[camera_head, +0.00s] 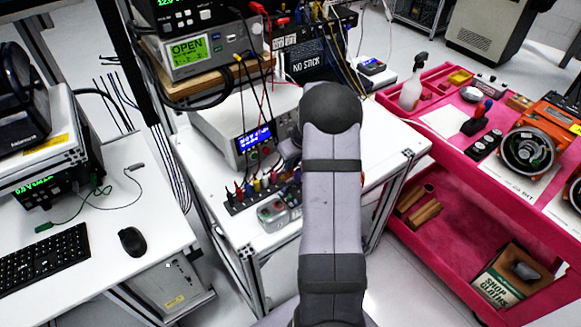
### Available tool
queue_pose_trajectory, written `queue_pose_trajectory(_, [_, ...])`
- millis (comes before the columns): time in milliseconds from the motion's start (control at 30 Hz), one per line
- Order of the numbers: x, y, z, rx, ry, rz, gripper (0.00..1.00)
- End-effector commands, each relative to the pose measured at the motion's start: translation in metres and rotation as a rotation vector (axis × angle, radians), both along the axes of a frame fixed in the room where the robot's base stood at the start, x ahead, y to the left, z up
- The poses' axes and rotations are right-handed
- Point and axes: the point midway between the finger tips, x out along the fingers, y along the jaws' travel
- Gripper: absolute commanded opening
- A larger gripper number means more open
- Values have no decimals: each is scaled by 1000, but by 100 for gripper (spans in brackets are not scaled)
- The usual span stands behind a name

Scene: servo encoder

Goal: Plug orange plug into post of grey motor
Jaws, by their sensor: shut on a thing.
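My arm rises through the middle of the picture, and its rounded dark joint covers part of the white bench. My gripper is hidden behind the arm, so its fingers and anything in them cannot be seen. I cannot make out the orange plug. On the pink cart at right, an orange housing (558,128) holds a round grey motor-like unit (526,149) with an open face. A second such unit is cut off at the right edge. I cannot tell which one is the grey motor, and no post can be made out.
On the pink cart (440,170) stand a spray bottle (412,87) and small parts.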

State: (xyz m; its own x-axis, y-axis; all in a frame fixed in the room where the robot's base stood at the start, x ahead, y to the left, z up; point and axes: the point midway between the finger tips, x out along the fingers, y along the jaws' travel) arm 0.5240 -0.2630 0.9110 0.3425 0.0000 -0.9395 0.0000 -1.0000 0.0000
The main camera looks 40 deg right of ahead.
Motion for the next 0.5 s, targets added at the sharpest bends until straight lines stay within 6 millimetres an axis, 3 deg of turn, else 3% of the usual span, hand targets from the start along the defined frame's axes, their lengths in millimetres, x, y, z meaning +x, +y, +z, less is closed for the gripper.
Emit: queue_pose_trajectory(500, [0,0,10,0,-1,0,0])
